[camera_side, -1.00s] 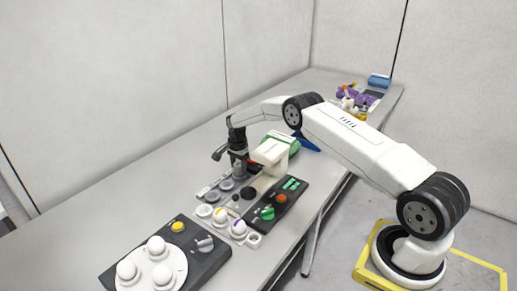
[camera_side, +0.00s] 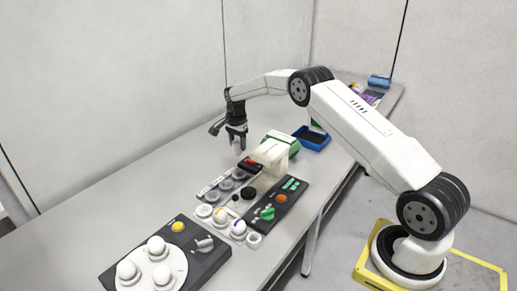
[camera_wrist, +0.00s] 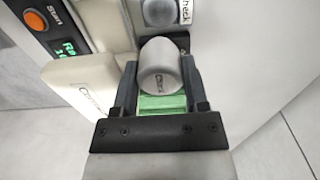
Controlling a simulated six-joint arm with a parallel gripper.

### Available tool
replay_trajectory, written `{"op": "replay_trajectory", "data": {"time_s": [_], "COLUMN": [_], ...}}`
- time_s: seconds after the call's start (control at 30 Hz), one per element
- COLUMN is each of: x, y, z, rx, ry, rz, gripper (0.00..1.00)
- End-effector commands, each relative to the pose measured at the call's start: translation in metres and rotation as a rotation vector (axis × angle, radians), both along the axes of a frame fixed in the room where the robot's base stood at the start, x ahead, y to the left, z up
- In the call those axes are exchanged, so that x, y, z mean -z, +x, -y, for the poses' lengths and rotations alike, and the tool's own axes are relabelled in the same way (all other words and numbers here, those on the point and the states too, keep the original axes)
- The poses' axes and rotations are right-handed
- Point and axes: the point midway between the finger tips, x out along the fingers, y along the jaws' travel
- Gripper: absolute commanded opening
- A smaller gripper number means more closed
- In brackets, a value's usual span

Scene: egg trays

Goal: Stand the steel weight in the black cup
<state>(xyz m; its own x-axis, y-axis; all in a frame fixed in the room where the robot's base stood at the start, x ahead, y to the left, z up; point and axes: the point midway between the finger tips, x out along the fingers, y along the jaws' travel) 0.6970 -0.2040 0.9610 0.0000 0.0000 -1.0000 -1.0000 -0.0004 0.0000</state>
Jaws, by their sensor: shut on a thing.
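My gripper (camera_side: 237,135) is shut on the steel weight (camera_side: 238,146) and holds it in the air above the table, behind the row of grey cups. In the wrist view my gripper (camera_wrist: 160,76) has a finger on each side of the weight (camera_wrist: 160,64), a smooth grey cylinder with a rounded look and small dark lettering. A small round black thing (camera_side: 248,193), which looks like the black cup, sits in front of the white device in the side view. I cannot see inside it.
A white device (camera_side: 270,151) stands close to my gripper. A control panel (camera_side: 285,200) with an orange button is beside it. Grey cups (camera_side: 225,184) and white eggs (camera_side: 238,227) stand nearby. A blue tray (camera_side: 312,138) is behind. The table's left side is clear.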

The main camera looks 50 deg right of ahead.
Motion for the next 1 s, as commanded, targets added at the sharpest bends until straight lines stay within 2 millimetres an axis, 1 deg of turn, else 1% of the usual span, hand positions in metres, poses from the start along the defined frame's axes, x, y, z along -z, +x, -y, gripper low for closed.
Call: {"op": "replay_trajectory", "data": {"time_s": [0.57, 0.77, 1.0], "x": [0.0, 0.001, 0.002], "y": [-0.001, -0.006, -0.02], "z": [-0.001, -0.007, -0.018], "rx": [0.0, -0.001, -0.001], "ry": [0.0, 0.0, 0.0], "rz": [0.001, 0.0, 0.0], "gripper": [0.0, 0.0, 0.0]}}
